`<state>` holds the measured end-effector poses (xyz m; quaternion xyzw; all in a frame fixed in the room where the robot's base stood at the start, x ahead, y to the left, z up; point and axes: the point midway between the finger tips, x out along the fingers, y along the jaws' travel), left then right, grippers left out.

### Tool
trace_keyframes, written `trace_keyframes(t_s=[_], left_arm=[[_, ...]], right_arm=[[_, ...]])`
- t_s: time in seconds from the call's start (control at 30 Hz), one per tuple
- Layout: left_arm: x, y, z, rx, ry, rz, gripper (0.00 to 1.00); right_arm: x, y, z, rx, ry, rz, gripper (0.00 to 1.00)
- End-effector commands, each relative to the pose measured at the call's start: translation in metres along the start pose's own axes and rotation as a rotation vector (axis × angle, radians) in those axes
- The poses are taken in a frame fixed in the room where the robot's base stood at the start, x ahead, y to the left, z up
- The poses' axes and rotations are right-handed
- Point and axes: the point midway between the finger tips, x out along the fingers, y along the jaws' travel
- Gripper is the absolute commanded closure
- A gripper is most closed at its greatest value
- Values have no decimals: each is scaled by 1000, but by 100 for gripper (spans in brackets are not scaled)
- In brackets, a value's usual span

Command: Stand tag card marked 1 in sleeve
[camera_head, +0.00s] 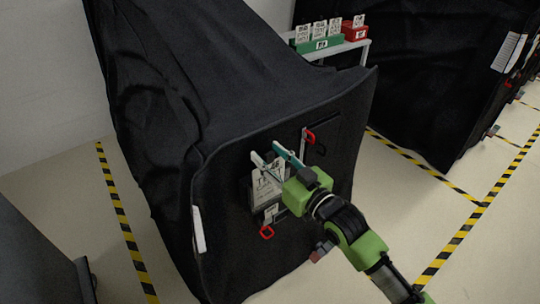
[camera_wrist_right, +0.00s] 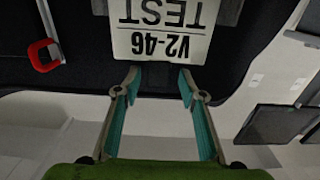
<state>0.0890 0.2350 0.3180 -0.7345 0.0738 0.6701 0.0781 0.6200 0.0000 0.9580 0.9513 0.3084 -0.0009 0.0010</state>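A white tag card (camera_head: 268,186) stands at a grey sleeve (camera_head: 264,200) on the front of a black covered cart. In the right wrist view the card (camera_wrist_right: 163,28) shows upside down and reads TEST and V2-46; I see no clear 1 marking. Its lower part seems to be in the sleeve, but the exact seating is hard to tell. My right gripper (camera_head: 268,157) is at the card's upper edge. In the wrist view its fingers (camera_wrist_right: 158,78) are apart, with the card's near edge just beyond the tips and nothing clamped. My left gripper is not in view.
A rack behind the cart carries a green holder (camera_head: 317,45) with several cards and a red holder (camera_head: 355,32) with one card. Another covered cart (camera_head: 440,80) stands at the right. Striped tape marks the floor (camera_head: 490,195).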

Motion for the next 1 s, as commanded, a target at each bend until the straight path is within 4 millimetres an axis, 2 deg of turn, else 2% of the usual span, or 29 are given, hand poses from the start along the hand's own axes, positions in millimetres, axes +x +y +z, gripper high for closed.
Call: trace_keyframes(t_s=[0.13, 0.23, 0.7, 0.83, 1.0], left_arm=[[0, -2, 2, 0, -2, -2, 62], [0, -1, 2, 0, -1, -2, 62], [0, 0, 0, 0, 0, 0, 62], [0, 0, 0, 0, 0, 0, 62], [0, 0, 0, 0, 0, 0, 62]], right_arm=[[-2, 0, 0, 0, -1, 0, 62], [-10, 0, 1, 0, -1, 0, 62], [-101, 0, 2, 0, -3, 0, 62], [-114, 0, 1, 0, -1, 1, 62], [-120, 0, 0, 0, 0, 0, 62]])
